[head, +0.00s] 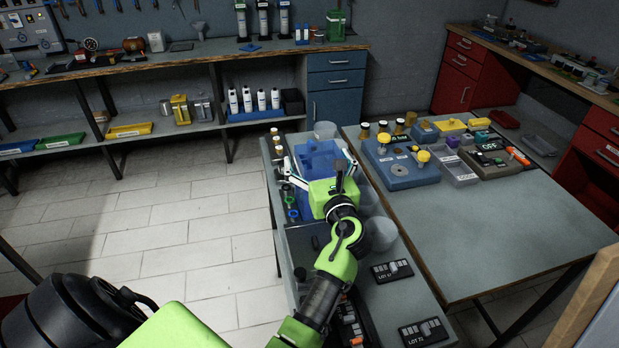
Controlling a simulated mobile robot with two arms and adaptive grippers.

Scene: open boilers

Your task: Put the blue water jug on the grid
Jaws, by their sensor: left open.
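A blue, see-through container (318,147), which looks like the blue water jug, is on the narrow grey bench. My left gripper (318,162) is over its near part, with fingers spread to its left and right. The gripper is open; I cannot tell if the fingers touch the container. The green gripper body hides the container's near side. A dark flat panel (300,243) lies nearer on the same bench, partly behind my arm; I cannot tell if it is the grid. My right gripper is not in view.
Clear tubs (381,234) stand right of my arm, beside black labelled boxes (392,270). Small bottles and rings (291,214) line the bench's left edge. The wider table (500,230) holds a blue block with yellow knobs (400,170) at its back; its front is bare.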

